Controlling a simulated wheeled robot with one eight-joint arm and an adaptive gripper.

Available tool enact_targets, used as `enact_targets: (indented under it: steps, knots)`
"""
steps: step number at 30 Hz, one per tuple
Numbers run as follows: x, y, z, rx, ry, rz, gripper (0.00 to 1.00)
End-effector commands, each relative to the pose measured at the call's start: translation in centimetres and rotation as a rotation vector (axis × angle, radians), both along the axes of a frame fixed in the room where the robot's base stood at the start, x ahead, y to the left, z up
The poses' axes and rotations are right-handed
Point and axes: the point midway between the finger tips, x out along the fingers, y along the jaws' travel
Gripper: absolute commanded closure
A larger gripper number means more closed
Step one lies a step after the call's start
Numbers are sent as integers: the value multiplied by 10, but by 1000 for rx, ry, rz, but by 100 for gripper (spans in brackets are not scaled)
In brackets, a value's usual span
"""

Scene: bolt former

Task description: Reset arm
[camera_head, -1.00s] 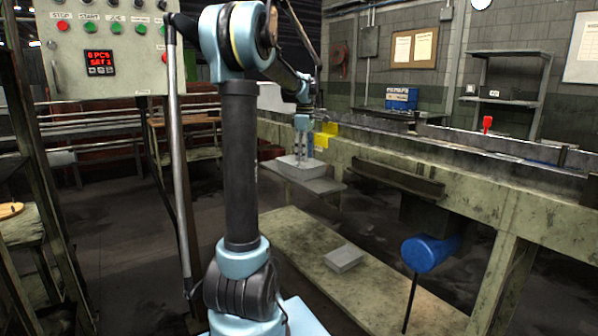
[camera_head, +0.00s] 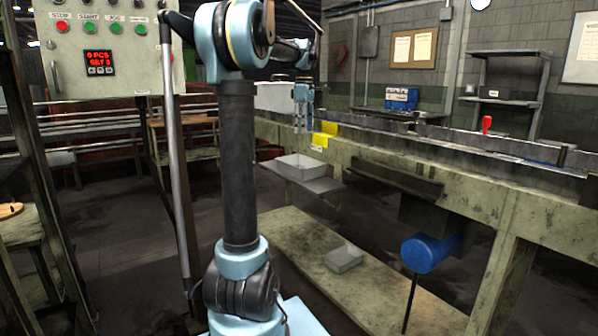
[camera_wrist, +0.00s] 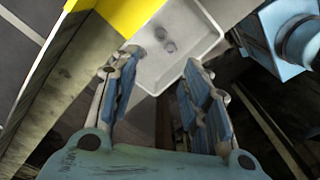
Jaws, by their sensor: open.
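My gripper (camera_head: 302,122) hangs above the bench side, fingers pointing down, open and empty. In the wrist view its two blue-padded fingers (camera_wrist: 160,100) stand apart with nothing between them. A grey tray (camera_head: 302,166) rests on a small shelf below my gripper, apart from it. The wrist view shows a white tray (camera_wrist: 205,42) beyond the fingertips, with a few small dark items in it that I cannot identify.
A control panel (camera_head: 105,45) stands at the left. Another grey tray (camera_head: 344,258) lies on the lower shelf, near a blue motor (camera_head: 430,252). Dark floor lies open at the left.

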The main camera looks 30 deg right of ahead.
Motion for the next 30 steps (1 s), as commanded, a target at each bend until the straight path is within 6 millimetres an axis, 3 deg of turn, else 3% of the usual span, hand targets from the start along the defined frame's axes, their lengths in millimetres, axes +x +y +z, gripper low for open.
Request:
enact_targets:
  steps: [6,20,25,30]
  knots:
    - [0,0,10,0,0,0,57]
    - [0,2,10,0,0,-1,57]
    - [-1,33,5,-6,-7,-26,57]
    - [-9,95,-11,-18,-25,-88,57]
